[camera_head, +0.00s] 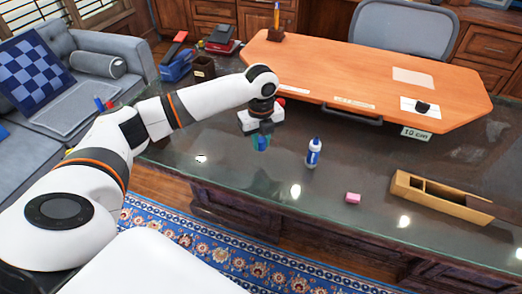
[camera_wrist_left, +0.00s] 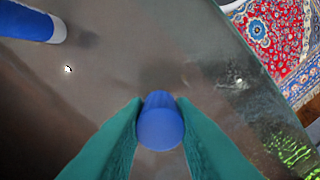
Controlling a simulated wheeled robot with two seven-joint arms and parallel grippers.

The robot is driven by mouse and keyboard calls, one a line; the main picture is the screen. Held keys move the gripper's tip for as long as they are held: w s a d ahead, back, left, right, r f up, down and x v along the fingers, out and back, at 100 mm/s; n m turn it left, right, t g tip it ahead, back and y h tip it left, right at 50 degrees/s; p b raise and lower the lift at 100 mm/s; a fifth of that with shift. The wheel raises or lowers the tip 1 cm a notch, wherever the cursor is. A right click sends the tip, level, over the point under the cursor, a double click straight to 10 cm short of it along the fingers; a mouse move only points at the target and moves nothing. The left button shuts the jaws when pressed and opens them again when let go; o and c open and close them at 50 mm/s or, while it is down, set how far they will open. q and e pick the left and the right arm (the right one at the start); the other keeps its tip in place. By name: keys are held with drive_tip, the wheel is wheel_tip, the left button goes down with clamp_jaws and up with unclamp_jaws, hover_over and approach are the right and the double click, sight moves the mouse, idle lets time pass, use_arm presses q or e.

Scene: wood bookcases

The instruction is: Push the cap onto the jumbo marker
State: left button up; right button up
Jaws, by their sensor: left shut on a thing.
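My left gripper (camera_head: 262,135) is over the dark glossy desk top, with its fingers pointing down. Its green fingers are shut on a blue cap (camera_wrist_left: 160,128), seen as a rounded blue piece between the fingertips in the left wrist view. The cap also shows low in the fingers in the head view (camera_head: 261,144). A white and blue jumbo marker (camera_head: 314,153) stands upright on the desk, to the right of the gripper and apart from it. Part of a blue and white cylinder, seemingly the marker, shows in the wrist view's upper left (camera_wrist_left: 28,22). My right gripper is out of view.
A pink block (camera_head: 353,198) and a wooden tray (camera_head: 440,203) lie to the right. A raised orange board (camera_head: 350,75) with papers spans the back. A blue stapler-like object (camera_head: 177,66) and a dark cup (camera_head: 203,68) stand at the far left. Desk around the marker is clear.

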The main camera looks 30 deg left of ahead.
sight(261, 139)
use_arm(q)
wheel_tip(261, 139, up, 4)
drive_tip(key=shift+r, duration=0.15)
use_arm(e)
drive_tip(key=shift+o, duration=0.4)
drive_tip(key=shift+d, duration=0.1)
